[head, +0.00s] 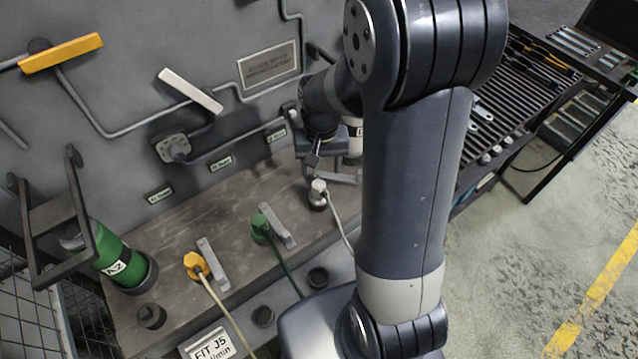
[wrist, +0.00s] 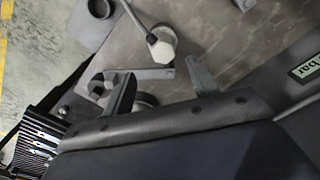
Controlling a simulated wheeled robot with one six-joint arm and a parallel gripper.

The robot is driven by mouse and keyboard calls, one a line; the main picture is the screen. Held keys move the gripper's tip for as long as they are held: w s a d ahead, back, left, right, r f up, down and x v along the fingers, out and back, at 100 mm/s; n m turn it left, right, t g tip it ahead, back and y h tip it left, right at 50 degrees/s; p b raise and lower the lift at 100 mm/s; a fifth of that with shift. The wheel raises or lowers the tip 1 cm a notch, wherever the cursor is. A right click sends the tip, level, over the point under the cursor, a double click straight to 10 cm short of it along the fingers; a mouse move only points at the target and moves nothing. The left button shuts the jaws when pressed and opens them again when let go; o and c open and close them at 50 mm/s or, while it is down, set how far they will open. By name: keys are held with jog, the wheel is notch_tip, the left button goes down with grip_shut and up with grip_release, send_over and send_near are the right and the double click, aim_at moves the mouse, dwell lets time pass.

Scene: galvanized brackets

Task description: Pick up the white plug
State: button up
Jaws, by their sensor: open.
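The white plug (head: 318,187) sits upright on a dark round socket on the grey-brown bench, with a pale cord running down behind my arm. In the wrist view the white plug (wrist: 163,46) has a hexagonal top and lies just beyond my fingertips, roughly between them sideways. My gripper (head: 312,162) is above and just behind the plug in the head view. In the wrist view my gripper (wrist: 163,80) is open, with its two fingers apart and nothing between them. My arm hides part of the bench to the right.
A green plug (head: 260,226) and a yellow plug (head: 196,264) stand to the left, beside upright grey brackets. A grey lever (wrist: 145,73) with a pale knob lies close to my fingers. A dark empty socket (wrist: 99,8) is nearby. A green cylinder (head: 118,262) stands far left.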

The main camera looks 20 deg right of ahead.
aim_at(319, 184)
jog(key=shift+a+f+p, duration=0.15)
jog(key=shift+f+p, duration=0.25)
jog(key=shift+f, duration=1.85)
jog(key=shift+a+f+p, duration=0.1)
jog(key=shift+f+p, duration=0.25)
jog(key=shift+f, duration=1.85)
grip_shut()
